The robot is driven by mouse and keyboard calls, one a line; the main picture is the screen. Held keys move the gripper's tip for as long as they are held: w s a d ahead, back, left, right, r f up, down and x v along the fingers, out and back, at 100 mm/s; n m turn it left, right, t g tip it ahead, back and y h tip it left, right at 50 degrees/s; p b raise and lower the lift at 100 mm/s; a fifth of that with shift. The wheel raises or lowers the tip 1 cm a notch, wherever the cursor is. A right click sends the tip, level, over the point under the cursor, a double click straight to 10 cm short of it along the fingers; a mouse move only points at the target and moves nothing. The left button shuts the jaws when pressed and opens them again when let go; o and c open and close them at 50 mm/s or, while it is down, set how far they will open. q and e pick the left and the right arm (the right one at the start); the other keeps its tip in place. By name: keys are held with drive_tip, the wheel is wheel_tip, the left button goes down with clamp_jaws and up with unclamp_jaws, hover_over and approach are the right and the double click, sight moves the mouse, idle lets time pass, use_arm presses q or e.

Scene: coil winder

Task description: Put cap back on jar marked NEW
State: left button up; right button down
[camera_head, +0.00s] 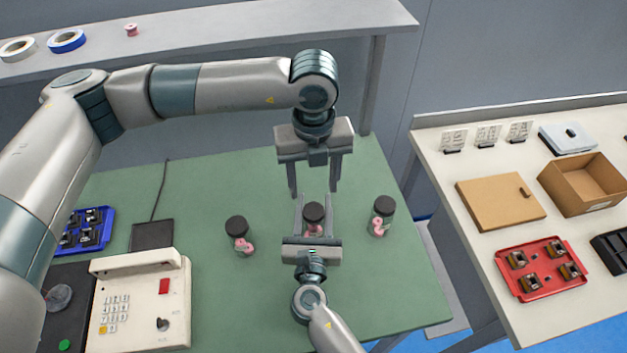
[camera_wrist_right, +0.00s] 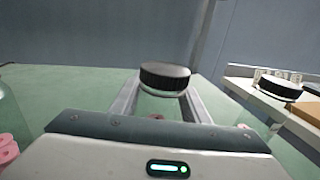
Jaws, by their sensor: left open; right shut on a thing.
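Three clear glass jars with black caps stand on the green table: a left jar (camera_head: 243,244), a middle jar (camera_head: 314,229) and a right jar (camera_head: 380,226). Pink pieces show inside them. No NEW marking is readable. My right gripper (camera_head: 313,215) is shut on the middle jar, below its cap. In the right wrist view the black cap (camera_wrist_right: 165,75) sits on top of the middle jar, between my fingers; whether it is screwed tight I cannot tell. My left gripper (camera_head: 314,192) is open and empty, pointing down just behind and above the middle jar.
A cream machine with keypad (camera_head: 140,300) and a blue tray (camera_head: 87,232) stand at the left. The side bench at right holds a cardboard box (camera_head: 588,186), a cardboard lid (camera_head: 500,203) and a red tray (camera_head: 541,270). Tape rolls (camera_head: 67,40) lie on the back shelf.

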sight(314, 210)
use_arm(q)
drive_tip(key=shift+f, duration=0.1)
drive_tip(key=shift+f, duration=3.9)
drive_tip(key=c, duration=1.1)
